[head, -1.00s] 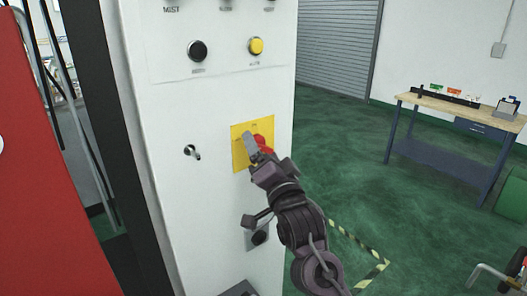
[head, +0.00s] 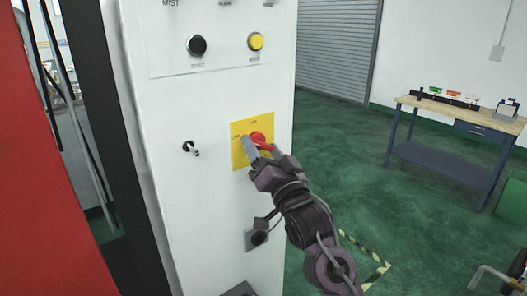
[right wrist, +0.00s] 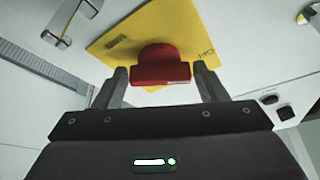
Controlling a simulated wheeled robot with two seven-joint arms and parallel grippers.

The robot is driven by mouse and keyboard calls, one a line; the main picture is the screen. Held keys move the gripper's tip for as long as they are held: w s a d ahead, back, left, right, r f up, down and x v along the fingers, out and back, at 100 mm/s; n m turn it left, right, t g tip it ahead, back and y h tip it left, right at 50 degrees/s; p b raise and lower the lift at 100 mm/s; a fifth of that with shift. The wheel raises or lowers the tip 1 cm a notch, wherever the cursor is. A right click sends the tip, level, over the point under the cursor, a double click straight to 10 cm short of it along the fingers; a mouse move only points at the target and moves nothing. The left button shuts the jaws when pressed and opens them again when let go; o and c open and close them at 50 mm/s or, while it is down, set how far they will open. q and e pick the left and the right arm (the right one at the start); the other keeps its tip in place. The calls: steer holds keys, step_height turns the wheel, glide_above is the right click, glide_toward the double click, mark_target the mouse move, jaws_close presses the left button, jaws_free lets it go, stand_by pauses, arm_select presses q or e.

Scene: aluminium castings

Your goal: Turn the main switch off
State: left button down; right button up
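The main switch is a red rotary knob (head: 257,137) on a yellow plate (head: 239,155) on the front of the white cabinet. My right gripper (head: 260,149) is at the knob, in front of the plate's lower part. In the right wrist view the red knob (right wrist: 160,68) lies between my two fingers (right wrist: 160,80), one on each side, with narrow gaps. The yellow plate (right wrist: 120,42) shows behind it with small dark lettering, one word reading OFF. Which mark the knob points at I cannot tell. My left gripper is not in view.
The white cabinet (head: 185,220) also carries a black knob (head: 197,45), a yellow button (head: 256,41), a small key-like switch (head: 190,148) and a black fitting (head: 258,237) below the plate. A red panel (head: 40,200) stands at left. A workbench (head: 455,112) stands at right, with open green floor between.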

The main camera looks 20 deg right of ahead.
steer(key=shift+o, duration=1.2)
steer(key=shift+s+f, duration=0.1)
steer(key=b+v, duration=0.3)
steer(key=v, duration=0.4)
steer(key=shift+s+b, duration=0.25)
steer(key=shift+b, duration=0.1)
